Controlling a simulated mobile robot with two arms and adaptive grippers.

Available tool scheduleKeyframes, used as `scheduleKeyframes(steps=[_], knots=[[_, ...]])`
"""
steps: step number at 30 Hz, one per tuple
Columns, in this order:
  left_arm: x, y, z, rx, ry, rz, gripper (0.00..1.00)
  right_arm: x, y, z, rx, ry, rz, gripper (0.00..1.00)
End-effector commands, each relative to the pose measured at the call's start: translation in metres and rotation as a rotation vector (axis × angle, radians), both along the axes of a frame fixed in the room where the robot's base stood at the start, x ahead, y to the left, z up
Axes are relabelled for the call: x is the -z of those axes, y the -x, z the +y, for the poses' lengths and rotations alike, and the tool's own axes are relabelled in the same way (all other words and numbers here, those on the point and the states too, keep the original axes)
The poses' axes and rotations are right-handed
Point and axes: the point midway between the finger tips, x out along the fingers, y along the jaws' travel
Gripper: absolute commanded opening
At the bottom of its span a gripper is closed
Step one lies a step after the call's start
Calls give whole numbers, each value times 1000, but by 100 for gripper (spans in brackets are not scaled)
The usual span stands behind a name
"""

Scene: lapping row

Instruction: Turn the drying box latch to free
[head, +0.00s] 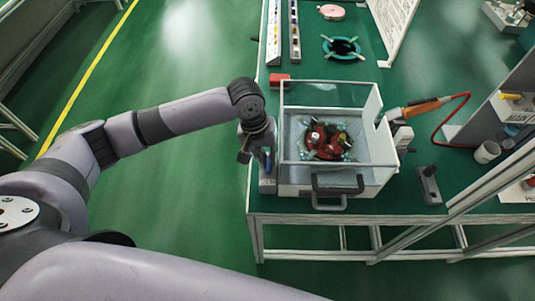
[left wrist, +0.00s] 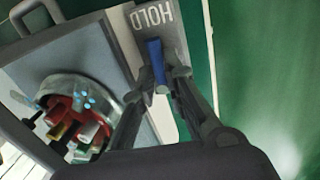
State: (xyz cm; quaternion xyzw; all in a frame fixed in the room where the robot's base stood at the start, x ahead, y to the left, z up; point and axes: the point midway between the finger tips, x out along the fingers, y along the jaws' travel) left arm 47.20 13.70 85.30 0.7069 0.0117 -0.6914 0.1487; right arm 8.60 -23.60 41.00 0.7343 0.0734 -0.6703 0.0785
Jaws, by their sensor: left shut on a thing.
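The drying box (head: 376,178) is a white box with a raised clear panel and a dark front handle. It stands at the near left of the green bench. On its left side is a grey latch plate (head: 267,184), which reads HOLD in the left wrist view (left wrist: 170,35). The blue latch lever (left wrist: 155,55) lies along the plate, its far end by the lettering. My left gripper (left wrist: 162,76) is shut on the lever, its fingers on either side. In the head view my left gripper (head: 261,150) hangs over the latch. My right gripper is out of view.
Inside the box is a round holder with red and coloured parts (head: 326,140). A red block (head: 279,78) lies behind the box. An orange-handled tool (head: 420,106) with a red cable is at the right. Open floor lies left of the bench.

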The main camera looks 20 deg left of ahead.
Motion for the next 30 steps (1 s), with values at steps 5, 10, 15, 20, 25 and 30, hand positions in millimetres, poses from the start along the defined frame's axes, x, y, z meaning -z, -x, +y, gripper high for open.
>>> scheduleKeyframes(steps=[5, 10, 15, 20, 25, 30], knots=[[-6, -1, 2, 100, 1, 0, 0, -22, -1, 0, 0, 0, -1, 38], [-7, -1, 5, 244, 1, 3, 0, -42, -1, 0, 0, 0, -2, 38], [-6, -3, 8, 405, 2, 1, 0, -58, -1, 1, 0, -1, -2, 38], [-5, -4, 10, 556, 3, 0, 0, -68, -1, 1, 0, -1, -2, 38], [-3, -7, 13, 705, 3, -1, 0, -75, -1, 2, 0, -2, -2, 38], [-3, -9, 14, 832, 3, -2, 0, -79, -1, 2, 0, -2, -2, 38]])
